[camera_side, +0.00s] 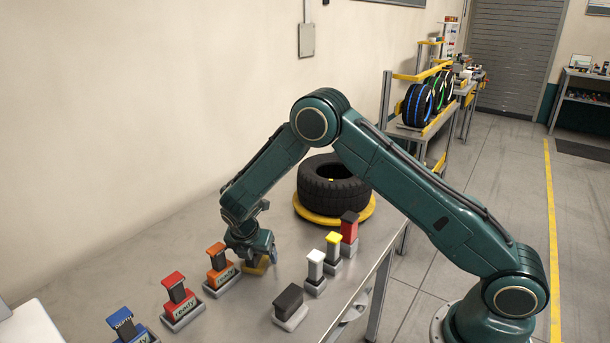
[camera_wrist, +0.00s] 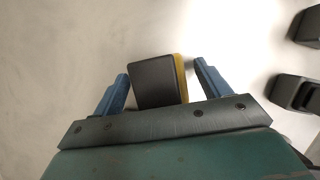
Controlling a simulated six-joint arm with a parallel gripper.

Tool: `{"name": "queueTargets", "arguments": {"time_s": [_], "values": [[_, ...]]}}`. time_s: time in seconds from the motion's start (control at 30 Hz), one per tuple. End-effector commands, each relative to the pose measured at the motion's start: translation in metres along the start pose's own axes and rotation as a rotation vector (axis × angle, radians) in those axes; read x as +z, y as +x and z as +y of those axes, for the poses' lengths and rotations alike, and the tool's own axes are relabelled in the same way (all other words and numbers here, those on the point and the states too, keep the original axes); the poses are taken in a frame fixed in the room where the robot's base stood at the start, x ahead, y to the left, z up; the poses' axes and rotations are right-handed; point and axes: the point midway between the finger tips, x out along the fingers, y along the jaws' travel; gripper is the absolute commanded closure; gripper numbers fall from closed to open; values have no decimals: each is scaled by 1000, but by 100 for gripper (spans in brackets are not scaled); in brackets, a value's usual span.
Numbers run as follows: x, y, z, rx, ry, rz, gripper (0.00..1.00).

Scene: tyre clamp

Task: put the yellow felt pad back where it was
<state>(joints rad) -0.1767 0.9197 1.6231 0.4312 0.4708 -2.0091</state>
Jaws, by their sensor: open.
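A dark-topped block with a yellow edge, which looks like the yellow felt pad (camera_wrist: 182,78), lies between the fingers in the wrist view. In the side view a yellow piece (camera_side: 256,267) shows on the bench under my gripper (camera_side: 262,256), partly hidden by it. My gripper also shows in the wrist view (camera_wrist: 161,70), open, with a blue finger on each side of the block.
Orange (camera_side: 219,262), red (camera_side: 175,288) and blue (camera_side: 124,324) blocks in grey holders stand left of my gripper. White (camera_side: 316,264), yellow (camera_side: 333,241), red-and-black (camera_side: 349,228) and dark grey (camera_side: 289,300) blocks stand to the right. A tyre (camera_side: 333,180) lies on a yellow ring (camera_side: 312,214) behind.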

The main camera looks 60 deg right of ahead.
Motion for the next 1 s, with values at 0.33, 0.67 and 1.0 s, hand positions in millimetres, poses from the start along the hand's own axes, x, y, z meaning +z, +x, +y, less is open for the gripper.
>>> {"name": "queueTargets", "arguments": {"time_s": [0.33,0.67,1.0], "values": [[1,-16,1,2,0,0,24],[1,-64,1,4,-1,-1,24],[1,-111,1,2,-1,0,24]]}}
